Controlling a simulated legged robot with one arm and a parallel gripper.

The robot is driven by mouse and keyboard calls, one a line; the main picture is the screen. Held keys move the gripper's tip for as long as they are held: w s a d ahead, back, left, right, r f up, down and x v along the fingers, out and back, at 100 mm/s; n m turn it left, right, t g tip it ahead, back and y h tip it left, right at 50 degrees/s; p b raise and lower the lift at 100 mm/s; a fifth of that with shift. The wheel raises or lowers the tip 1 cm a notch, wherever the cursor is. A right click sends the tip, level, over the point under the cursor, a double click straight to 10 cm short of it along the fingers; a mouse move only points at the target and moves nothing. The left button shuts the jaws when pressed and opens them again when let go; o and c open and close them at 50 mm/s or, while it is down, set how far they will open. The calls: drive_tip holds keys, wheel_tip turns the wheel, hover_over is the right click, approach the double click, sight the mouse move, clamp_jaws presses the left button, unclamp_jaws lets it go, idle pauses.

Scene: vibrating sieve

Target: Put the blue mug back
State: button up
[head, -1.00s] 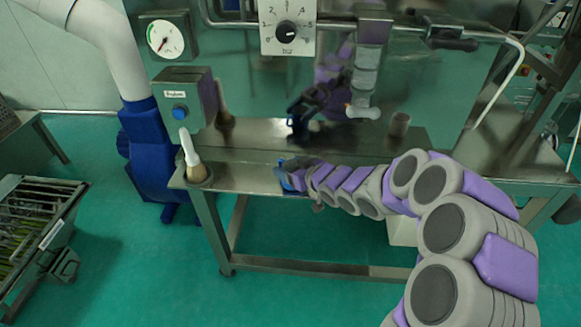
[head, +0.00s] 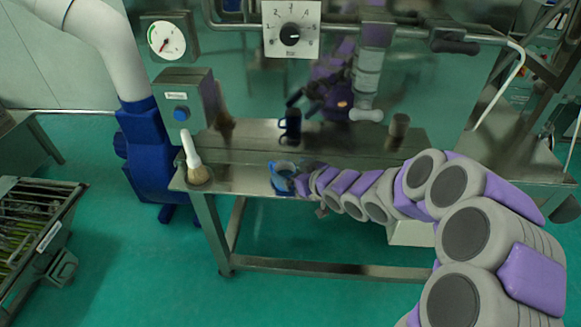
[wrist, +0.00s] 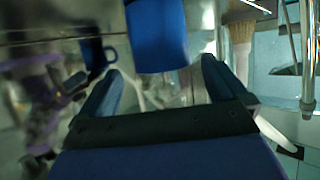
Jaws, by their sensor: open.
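The blue mug (head: 280,184) stands upright on the steel ledge (head: 238,181) in front of the sieve's shiny back panel. Its open rim faces up. In the wrist view the mug (wrist: 157,38) shows just beyond and between my fingertips, apart from them. My gripper (head: 299,184) is right of the mug in the head view, open and empty. Its two fingers spread in the wrist view (wrist: 160,75). The mug's dark reflection shows in the panel behind. My forearm hides part of the ledge to the right.
A brush (head: 196,165) with a white handle stands near the ledge's left end, left of the mug. A small control box (head: 184,95) and a gauge (head: 167,41) are above it. A grated cart (head: 35,225) stands on the floor at left. The ledge between brush and mug is clear.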

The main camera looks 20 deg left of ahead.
drive_tip(key=s+d+r+m+h+p, duration=0.1)
drive_tip(key=s+d+r+m+h, duration=0.2)
drive_tip(key=d, duration=0.7)
drive_tip(key=s+d+m+g+h, duration=0.1)
drive_tip(key=s+d+h, duration=0.35)
drive_tip(key=d, duration=0.55)
drive_tip(key=s+d+r+m+h+p, duration=0.1)
drive_tip(key=s+d+r+m+h, duration=0.2)
drive_tip(key=d, duration=0.7)
drive_tip(key=s+d+m+g, duration=0.1)
drive_tip(key=s+g, duration=0.1)
drive_tip(key=s, duration=0.8)
drive_tip(key=s+d+r+m+g, duration=0.1)
drive_tip(key=s+m+g, duration=0.1)
drive_tip(key=s, duration=0.8)
drive_tip(key=s+d+r+m+g, duration=0.1)
drive_tip(key=s+g, duration=0.3)
drive_tip(key=s, duration=0.6)
drive_tip(key=shift+d+m+h, duration=0.3)
drive_tip(key=shift+d+h, duration=0.15)
drive_tip(key=shift+d, duration=0.1)
drive_tip(key=shift+w+a, duration=0.1)
drive_tip(key=shift+a, duration=0.35)
